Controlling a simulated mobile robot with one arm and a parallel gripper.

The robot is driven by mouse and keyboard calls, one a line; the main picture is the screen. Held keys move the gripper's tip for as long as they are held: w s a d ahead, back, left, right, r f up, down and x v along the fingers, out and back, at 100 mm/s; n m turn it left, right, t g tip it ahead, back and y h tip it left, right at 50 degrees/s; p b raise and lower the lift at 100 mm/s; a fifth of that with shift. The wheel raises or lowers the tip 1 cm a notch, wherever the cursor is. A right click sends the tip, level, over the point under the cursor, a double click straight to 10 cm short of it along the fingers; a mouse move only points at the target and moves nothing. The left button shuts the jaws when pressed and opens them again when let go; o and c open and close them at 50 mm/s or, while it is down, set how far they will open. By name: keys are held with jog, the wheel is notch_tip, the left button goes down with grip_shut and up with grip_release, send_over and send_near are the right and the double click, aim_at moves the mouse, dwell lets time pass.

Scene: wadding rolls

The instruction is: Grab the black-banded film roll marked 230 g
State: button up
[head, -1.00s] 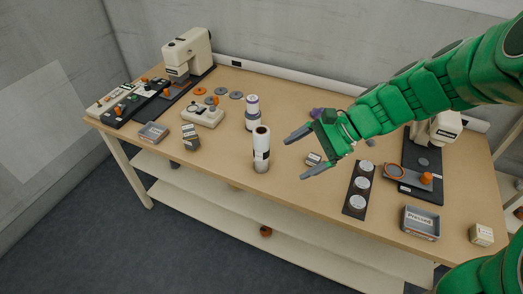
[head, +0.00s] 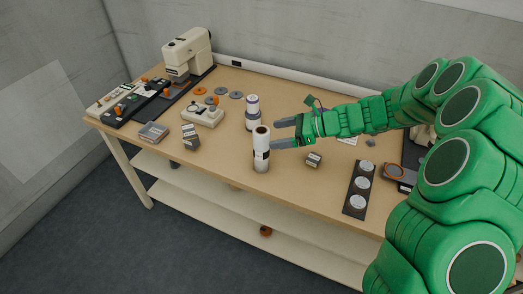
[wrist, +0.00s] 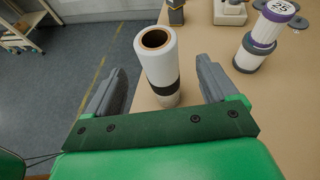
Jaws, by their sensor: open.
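The black-banded film roll (head: 261,145) stands upright near the front edge of the table, white with a black band and a brown core at its top. In the wrist view the roll (wrist: 157,62) stands between and just beyond the fingers, with its band partly visible; no weight mark is readable. My gripper (head: 273,133) is open and empty, its fingers pointing left toward the roll; it also shows in the wrist view (wrist: 155,90). A second roll with purple bands (head: 252,112) stands behind, and in the wrist view that roll (wrist: 264,36) reads 25.
A small labelled box (head: 314,160) lies right of the roll. A black strip with white discs (head: 358,189) is farther right. A grey box (head: 191,137), a scale (head: 203,115) and a large cream machine (head: 188,54) stand left. The table's front edge is close to the roll.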

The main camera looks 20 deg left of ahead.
aim_at(256, 136)
jog(key=shift+r+x, duration=0.15)
jog(key=shift+x, duration=1.85)
jog(key=shift+r+x, duration=0.1)
jog(key=shift+x, duration=1.95)
jog(key=shift+s+a, duration=0.1)
jog(key=shift+c, duration=0.5)
jog(key=c, duration=1.5)
jog(key=shift+r, duration=0.2)
